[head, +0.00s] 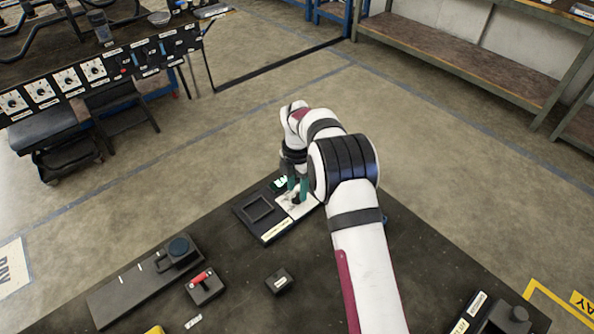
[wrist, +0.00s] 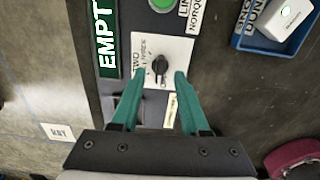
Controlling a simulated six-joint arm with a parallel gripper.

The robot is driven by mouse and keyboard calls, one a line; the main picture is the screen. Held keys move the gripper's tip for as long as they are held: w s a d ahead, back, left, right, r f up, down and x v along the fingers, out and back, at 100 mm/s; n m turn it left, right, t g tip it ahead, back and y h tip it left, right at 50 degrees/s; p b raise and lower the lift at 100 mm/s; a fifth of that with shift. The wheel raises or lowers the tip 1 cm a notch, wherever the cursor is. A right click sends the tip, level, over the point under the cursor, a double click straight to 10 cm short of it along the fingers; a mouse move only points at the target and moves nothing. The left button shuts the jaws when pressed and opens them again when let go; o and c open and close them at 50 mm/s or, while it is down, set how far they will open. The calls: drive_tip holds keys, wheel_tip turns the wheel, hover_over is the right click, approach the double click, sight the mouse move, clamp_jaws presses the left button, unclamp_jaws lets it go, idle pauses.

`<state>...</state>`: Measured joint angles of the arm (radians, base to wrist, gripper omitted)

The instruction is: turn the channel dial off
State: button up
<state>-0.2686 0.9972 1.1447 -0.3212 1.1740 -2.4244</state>
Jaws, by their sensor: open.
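A black dial (wrist: 160,66) with a pointer knob sits on a white plate (wrist: 150,47) in the wrist view. The plate carries small lettering, with "TWO" at its left; the rest is hard to read. My gripper (wrist: 161,77) is open, with one teal finger on each side of the dial. I cannot tell whether the fingers touch it. In the head view my gripper (head: 297,187) points down over the white plate (head: 304,210) at the table's far edge, and largely hides the dial.
A black square frame (head: 259,208) lies left of the plate. A blue tray (wrist: 262,42) with a white device is at the wrist view's upper right.

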sight(297, 195)
wheel_tip(297, 195, up, 14)
idle(0.4)
drive_tip(key=s+d+r+m+y, duration=0.1)
drive_tip(key=s+d+r+m, duration=0.3)
drive_tip(key=s+m, duration=0.45)
drive_tip(key=s+d+r+m, duration=0.4)
drive_tip(key=s+r+m, duration=0.1)
drive_tip(key=s+m, duration=0.35)
drive_tip(key=s+d+f+m, duration=0.1)
drive_tip(key=s+f+m, duration=0.2)
drive_tip(key=s+m, duration=0.5)
drive_tip(key=s+d+f+m, duration=0.1)
drive_tip(key=s+f+m, duration=0.1)
drive_tip(key=s+m, duration=0.5)
drive_tip(key=s, duration=0.5)
drive_tip(key=shift+d+f+m+y, duration=0.2)
drive_tip(key=shift+f+m+y, duration=0.2)
drive_tip(key=shift+s, duration=0.1)
